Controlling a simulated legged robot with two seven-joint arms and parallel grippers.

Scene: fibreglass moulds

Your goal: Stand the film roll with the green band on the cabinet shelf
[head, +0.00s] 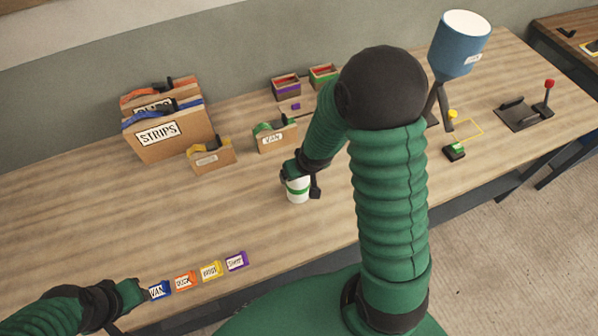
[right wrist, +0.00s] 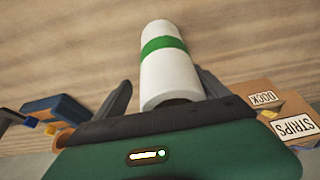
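The film roll with the green band (head: 298,190) is a white cylinder standing on the wooden bench, left of my right forearm in the head view. In the right wrist view the roll (right wrist: 170,75) lies between the two fingers of my right gripper (right wrist: 163,82). The fingers are spread, with a visible gap at the left finger; contact at the right finger is unclear. In the head view my right gripper (head: 300,180) is at the roll. My left gripper (head: 133,296) is at the bench's lower left, its fingers unclear. No cabinet shelf is in view.
Cardboard holders marked STRIPS (head: 158,133) and VAN (head: 274,138) stand toward the back. Small coloured labelled blocks (head: 184,281) line the front edge. A blue hopper (head: 458,50) and a red-knobbed lever (head: 549,84) are at right.

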